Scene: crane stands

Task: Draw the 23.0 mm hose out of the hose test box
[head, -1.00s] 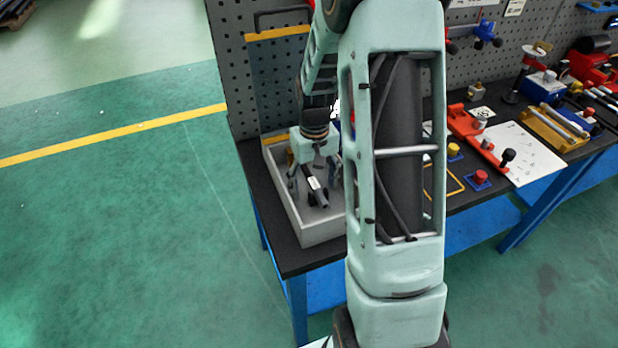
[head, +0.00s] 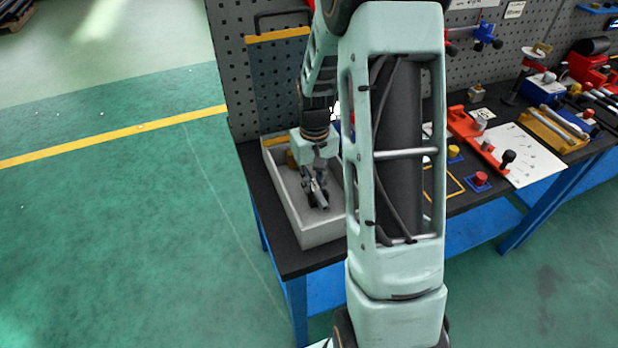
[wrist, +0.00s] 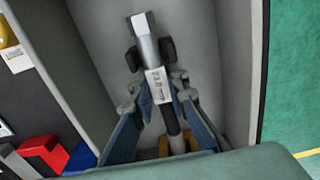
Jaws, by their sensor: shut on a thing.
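The hose (head: 322,201) is a short dark piece with a white label and a pale grey end. It lies low inside the grey hose test box (head: 322,232). In the wrist view the hose (wrist: 172,120) runs between my fingers; its label seems to read 23.0 mm, but is blurred. My gripper (head: 317,194) points down into the box and is shut on the hose. In the wrist view, the dark fingertip pads of my gripper (wrist: 150,55) sit on either side of it, close to its pale end. I cannot tell whether the hose touches the box floor.
The box walls stand close around my gripper. A brownish-yellow thing (head: 291,158) is in the box's back corner. A pegboard (head: 275,90) rises behind the box. To the right, the bench holds a red clamp fixture (head: 480,135) and a white sheet (head: 520,150).

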